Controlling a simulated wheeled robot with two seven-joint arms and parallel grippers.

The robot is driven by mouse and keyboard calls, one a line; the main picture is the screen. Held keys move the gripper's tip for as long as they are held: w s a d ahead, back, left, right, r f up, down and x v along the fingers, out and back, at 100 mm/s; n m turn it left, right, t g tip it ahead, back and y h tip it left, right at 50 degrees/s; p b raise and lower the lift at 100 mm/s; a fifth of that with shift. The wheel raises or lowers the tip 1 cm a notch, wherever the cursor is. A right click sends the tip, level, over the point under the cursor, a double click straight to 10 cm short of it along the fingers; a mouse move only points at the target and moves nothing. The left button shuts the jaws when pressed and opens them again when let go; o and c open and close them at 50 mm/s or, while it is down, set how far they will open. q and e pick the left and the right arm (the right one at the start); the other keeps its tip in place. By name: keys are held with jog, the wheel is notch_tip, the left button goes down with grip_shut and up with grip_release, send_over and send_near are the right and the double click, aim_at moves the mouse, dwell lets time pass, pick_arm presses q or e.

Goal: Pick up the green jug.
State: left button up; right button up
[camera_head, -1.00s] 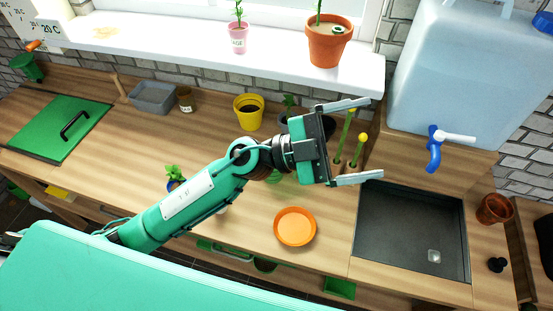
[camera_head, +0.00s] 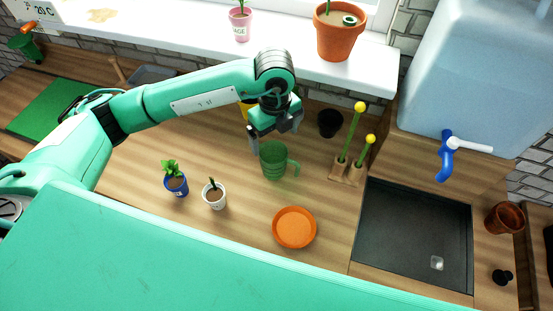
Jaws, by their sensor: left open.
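The green jug (camera_head: 273,162) is a see-through green vessel standing upright on the wooden counter, with its handle on the right side. My left gripper (camera_head: 273,138) is open and points down just above and behind the jug's rim in the picture. One finger shows at the left of the jug's top, the other at the upper right. I cannot tell whether the fingers touch the jug. My right gripper is not in view.
An orange saucer (camera_head: 294,227) lies in front of the jug. A white pot (camera_head: 215,198) and a blue pot (camera_head: 175,186) stand to the left. A wooden block (camera_head: 346,171) with yellow-tipped sticks and a dark sink (camera_head: 415,240) are to the right. A black pot (camera_head: 329,123) stands behind.

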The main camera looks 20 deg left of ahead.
aim_at(275, 154)
pick_arm(q)
notch_tip(275, 154, down, 12)
jog(key=p, duration=0.5)
jog(key=shift+d+f, duration=0.1)
jog(key=shift+f, duration=0.25)
jog(key=c, duration=1.2)
